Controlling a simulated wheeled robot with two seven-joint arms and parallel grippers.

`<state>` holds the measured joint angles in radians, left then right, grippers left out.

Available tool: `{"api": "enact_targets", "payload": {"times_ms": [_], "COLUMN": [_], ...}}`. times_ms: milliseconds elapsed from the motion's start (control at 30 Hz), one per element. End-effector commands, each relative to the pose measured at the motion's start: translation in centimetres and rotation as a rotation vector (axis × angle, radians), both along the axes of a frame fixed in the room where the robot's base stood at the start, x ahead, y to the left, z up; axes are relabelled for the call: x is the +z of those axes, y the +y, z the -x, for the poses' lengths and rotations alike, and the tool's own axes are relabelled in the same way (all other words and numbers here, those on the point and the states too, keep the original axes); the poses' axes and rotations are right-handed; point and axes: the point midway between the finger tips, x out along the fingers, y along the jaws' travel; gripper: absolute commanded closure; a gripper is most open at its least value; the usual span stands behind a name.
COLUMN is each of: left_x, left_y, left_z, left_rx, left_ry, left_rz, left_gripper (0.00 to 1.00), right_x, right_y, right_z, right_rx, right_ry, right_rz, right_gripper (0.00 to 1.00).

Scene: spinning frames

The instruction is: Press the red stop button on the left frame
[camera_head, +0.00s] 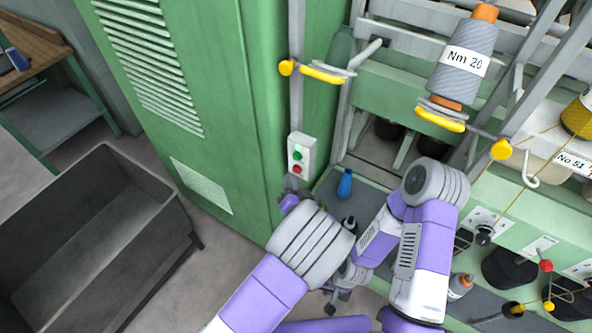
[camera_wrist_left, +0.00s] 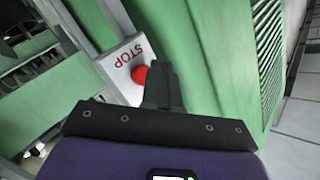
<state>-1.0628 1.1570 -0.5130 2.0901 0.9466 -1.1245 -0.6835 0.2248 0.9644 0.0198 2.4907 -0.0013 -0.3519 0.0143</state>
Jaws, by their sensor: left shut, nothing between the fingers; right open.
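The red stop button (camera_head: 297,169) sits below a green button (camera_head: 297,155) on a white control box (camera_head: 305,146) on the left frame's green cabinet. In the left wrist view the red button (camera_wrist_left: 139,74) shows beside the word STOP. My left gripper (camera_head: 291,184) is shut and empty, just below the red button in the head view. In the left wrist view its fingertips (camera_wrist_left: 161,66) are close to the right of the button and overlap its edge; I cannot tell whether they touch. My right gripper (camera_head: 334,302) is low in the head view, partly hidden by the arms.
The tall green cabinet (camera_head: 225,100) stands left of the box. A grey bin (camera_head: 100,220) is on the floor at left. A blue bobbin (camera_head: 345,184) stands right of my left gripper. Yarn spools such as the grey one (camera_head: 462,85) hang on the machine at right.

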Motion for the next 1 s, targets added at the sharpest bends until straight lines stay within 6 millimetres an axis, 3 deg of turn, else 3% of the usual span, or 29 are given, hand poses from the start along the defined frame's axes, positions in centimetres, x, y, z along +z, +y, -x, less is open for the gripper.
{"api": "enact_targets", "payload": {"times_ms": [1000], "left_x": [-0.01], "left_y": [-0.49], "left_z": [-0.7], "left_rx": [0.001], "left_ry": [-0.001], "left_rz": [0.0], "left_gripper": [1.0], "right_x": [-0.25], "right_y": [0.0], "right_z": [0.0], "right_rx": [0.0], "right_ry": [0.0], "right_rz": [0.0], "right_gripper": [0.57]}}
